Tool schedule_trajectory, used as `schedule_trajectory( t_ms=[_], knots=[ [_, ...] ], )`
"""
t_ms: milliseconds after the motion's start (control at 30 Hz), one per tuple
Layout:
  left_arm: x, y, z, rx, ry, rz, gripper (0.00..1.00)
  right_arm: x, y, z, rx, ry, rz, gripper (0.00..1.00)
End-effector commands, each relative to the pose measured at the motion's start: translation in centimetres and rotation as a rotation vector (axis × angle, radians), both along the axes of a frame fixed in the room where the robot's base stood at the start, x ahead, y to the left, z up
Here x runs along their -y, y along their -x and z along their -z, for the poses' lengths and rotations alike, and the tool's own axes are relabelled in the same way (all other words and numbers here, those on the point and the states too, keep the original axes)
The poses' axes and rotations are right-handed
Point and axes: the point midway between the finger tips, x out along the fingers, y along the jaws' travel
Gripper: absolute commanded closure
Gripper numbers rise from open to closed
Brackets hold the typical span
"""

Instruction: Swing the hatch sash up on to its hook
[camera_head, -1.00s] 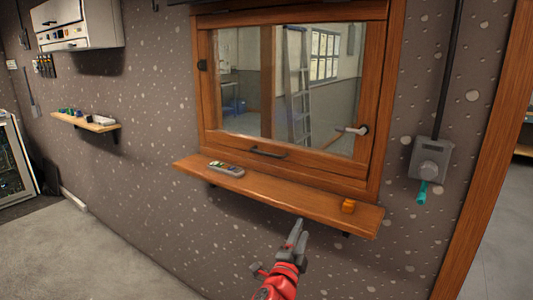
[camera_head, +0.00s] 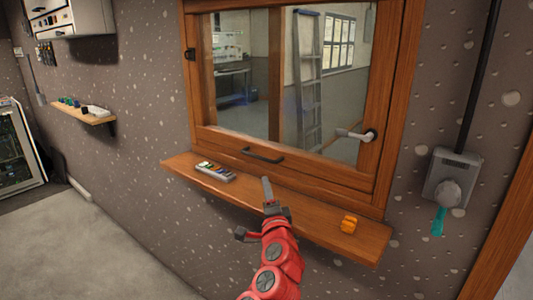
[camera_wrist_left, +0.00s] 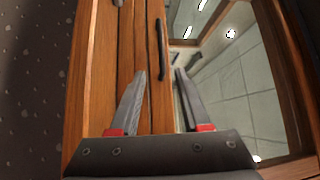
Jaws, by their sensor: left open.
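The hatch sash (camera_head: 318,168) is a wooden-framed pane that sits closed in its wooden frame (camera_head: 400,100) in the head view. No hook can be made out. My left gripper (camera_head: 267,188) is open and empty, in front of the sill and below the bar handle. In the left wrist view, the bar handle (camera_wrist_left: 161,50) stands beyond and between the spread fingertips (camera_wrist_left: 160,75), apart from them. My right gripper is out of view.
The wooden sill (camera_head: 315,215) juts out below the sash. It holds a small multicoloured device (camera_head: 215,171) and an orange block (camera_head: 348,224). A grey wall box (camera_head: 452,180) is at the right. A small shelf (camera_head: 85,113) is at the left. The floor at lower left is clear.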

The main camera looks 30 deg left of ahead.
Motion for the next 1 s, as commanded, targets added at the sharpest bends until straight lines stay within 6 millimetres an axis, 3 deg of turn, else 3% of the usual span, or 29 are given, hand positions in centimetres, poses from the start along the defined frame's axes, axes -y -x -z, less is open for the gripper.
schedule_trajectory(
  t_ms=[167, 1000],
  knots=[
    [-1.1, -1.0, -0.2, -0.002, 0.003, -0.006, 0.53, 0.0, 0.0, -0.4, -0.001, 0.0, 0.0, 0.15],
    [-9.1, -10.2, -1.9, 0.001, 0.005, -0.004, 0.53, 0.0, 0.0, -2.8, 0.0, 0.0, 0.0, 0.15]
  ],
)
